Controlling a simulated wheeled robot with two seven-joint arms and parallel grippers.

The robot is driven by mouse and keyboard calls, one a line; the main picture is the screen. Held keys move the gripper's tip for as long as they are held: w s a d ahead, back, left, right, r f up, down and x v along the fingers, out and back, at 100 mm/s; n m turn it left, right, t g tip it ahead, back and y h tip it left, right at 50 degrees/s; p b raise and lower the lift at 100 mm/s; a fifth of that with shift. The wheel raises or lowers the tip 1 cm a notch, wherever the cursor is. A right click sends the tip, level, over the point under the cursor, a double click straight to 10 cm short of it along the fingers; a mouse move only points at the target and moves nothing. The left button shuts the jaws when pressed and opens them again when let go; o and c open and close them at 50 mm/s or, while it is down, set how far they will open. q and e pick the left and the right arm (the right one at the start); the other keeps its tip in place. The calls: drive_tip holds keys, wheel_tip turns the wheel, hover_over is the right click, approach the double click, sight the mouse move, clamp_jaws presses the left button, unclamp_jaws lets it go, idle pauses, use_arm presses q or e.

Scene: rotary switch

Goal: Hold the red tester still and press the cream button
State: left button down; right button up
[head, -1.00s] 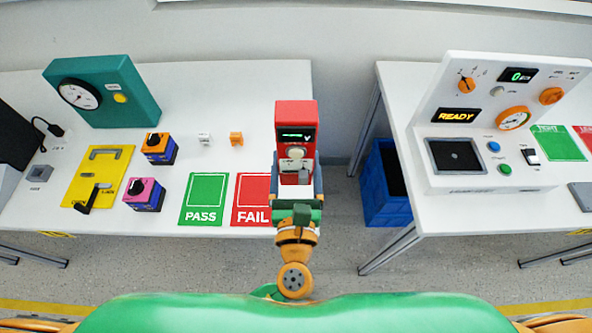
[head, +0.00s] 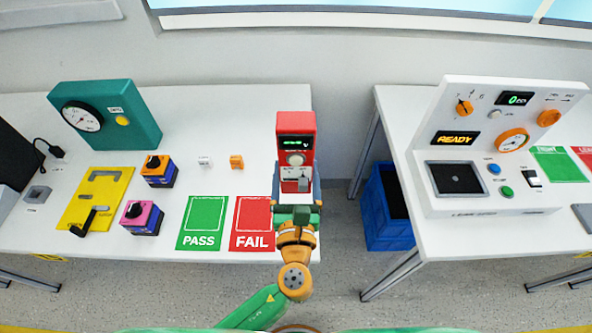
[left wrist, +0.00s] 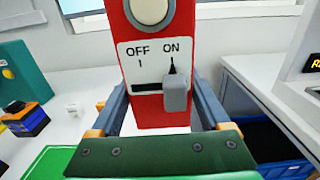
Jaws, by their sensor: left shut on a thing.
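The red tester (head: 282,150) stands upright at the right edge of the left table, with a small lit green display (head: 295,143) at its top. Its round cream button (head: 295,159) sits below the display and shows at the top of the left wrist view (left wrist: 150,9). Under it is an OFF/ON plate with a grey lever (left wrist: 177,95) on the ON side. My left gripper (head: 296,196) is shut on the tester's lower part, one finger on each side; nothing presses the button. My right gripper is not in view.
Green PASS (head: 203,215) and red FAIL (head: 253,212) mats lie left of the tester. Orange-topped (head: 158,172) and pink-topped (head: 142,217) boxes, a yellow plate (head: 100,195) and a teal gauge box (head: 135,115) stand farther left. A blue bin (head: 388,232) sits between the tables.

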use_arm(q)
drive_tip(key=shift+f+b, duration=4.5)
drive_tip(key=shift+f, duration=1.1)
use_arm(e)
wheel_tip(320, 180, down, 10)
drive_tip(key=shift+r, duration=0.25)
use_arm(q)
drive_tip(key=shift+f, duration=0.3)
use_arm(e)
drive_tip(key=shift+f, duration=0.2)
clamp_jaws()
